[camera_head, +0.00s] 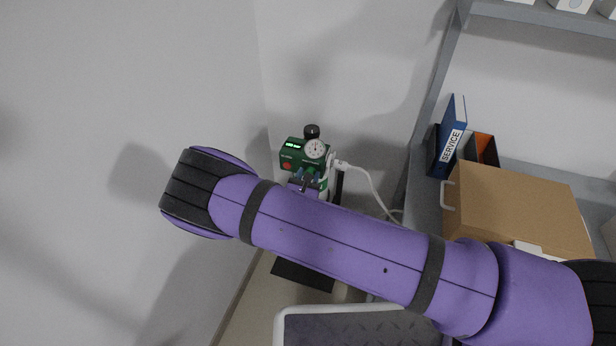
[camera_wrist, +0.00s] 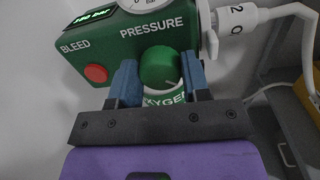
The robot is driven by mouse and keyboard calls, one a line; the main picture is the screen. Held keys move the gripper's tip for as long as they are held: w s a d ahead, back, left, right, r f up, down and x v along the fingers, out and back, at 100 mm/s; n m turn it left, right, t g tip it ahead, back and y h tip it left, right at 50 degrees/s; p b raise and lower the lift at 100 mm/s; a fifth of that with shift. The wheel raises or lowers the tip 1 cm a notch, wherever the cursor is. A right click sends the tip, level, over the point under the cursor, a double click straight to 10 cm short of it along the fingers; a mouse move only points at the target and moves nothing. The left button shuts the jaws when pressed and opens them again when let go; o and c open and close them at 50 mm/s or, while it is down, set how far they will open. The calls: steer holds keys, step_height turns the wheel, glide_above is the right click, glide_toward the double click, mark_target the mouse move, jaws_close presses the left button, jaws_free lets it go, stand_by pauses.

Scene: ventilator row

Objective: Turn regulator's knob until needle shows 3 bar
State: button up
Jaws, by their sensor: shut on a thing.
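The green regulator (camera_head: 291,158) is mounted in the room's corner, with a red button and a small lit display on its front. Its round white gauge (camera_head: 316,148) faces me in the head view, but its needle is too small to read. In the wrist view only the gauge's lower edge (camera_wrist: 150,3) shows, so the needle reading is hidden there. The green knob (camera_wrist: 159,64), with a white line on it, sits below the word PRESSURE. My gripper (camera_wrist: 158,72) is shut on the knob, one blue finger at each side.
A white hose (camera_head: 372,182) leaves the regulator's right side from a white connector (camera_wrist: 236,19). The red BLEED button (camera_wrist: 96,73) is close left of my gripper. A cardboard box (camera_head: 515,210) and a blue SERVICE binder (camera_head: 452,135) stand on the shelf at right.

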steer(key=shift+m, duration=0.6)
steer(key=o, duration=0.9)
steer(key=shift+s, duration=0.15)
steer(key=v, duration=1)
steer(key=shift+s+a+f, duration=0.1)
steer(key=shift+s+a, duration=0.1)
steer(key=shift+s, duration=0.1)
